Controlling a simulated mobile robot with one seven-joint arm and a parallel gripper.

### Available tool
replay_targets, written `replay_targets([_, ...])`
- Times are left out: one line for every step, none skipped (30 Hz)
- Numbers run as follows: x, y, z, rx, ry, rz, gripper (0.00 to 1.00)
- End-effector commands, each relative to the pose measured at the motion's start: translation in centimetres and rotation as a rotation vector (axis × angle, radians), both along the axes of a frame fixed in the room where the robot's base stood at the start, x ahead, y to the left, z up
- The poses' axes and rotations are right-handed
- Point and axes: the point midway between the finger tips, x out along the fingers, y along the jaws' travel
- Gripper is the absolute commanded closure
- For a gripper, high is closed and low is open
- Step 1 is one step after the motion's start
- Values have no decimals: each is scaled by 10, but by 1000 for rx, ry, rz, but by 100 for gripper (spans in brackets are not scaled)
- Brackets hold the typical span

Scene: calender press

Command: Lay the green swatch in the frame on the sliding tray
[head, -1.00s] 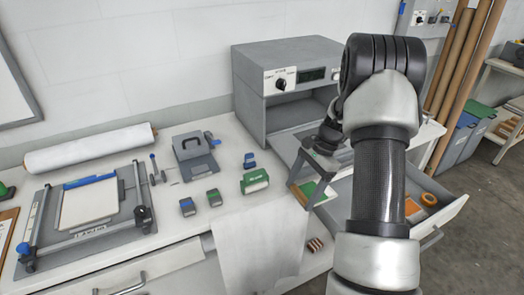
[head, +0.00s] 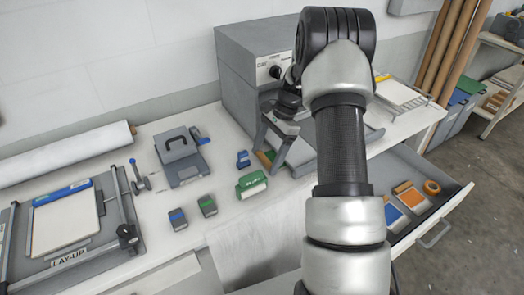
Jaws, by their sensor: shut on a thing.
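My gripper (head: 274,150) is shut on the green swatch (head: 271,155), just in front of the press opening. Only a small green part and a brownish edge of the swatch show between and beside the fingers. The press (head: 235,85) is a grey box with a dial on its front. The grey sliding tray (head: 374,134) shows in part to the right of my arm. My arm and gripper cover much of it, and I cannot make out the frame on it. I cannot tell whether the swatch touches anything below.
An open drawer (head: 455,201) at the right holds a blue swatch (head: 393,214), an orange swatch (head: 411,198) and an orange roll (head: 432,187). A wire rack (head: 402,96) stands behind the tray.

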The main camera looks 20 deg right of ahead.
Motion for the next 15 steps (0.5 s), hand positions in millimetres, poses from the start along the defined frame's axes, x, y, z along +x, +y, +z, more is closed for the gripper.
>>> replay_targets([2, 0, -3, 0, 0, -2, 48])
replay_targets([3, 0, -3, 0, 0, -2, 48])
replay_targets([3, 1, -2, 0, 0, -2, 48])
replay_targets([3, 1, -2, 0, 0, -2, 48])
replay_targets([3, 0, -2, 0, 0, -3, 48])
replay_targets([3, 0, -2, 0, 0, -3, 48])
replay_targets([3, 0, -2, 0, 0, -3, 48])
replay_targets([3, 0, -2, 0, 0, -3, 48])
replay_targets([3, 1, -2, 0, 0, -2, 48])
replay_targets([3, 1, -3, 0, 0, -2, 48])
replay_targets([3, 1, -4, 0, 0, -2, 48])
replay_targets([3, 1, -5, 0, 0, -2, 21])
replay_targets([3, 0, -4, -1, -1, -3, 16])
replay_targets([3, 0, -4, -1, -1, -3, 11])
replay_targets([3, 0, -4, -1, -1, -3, 4])
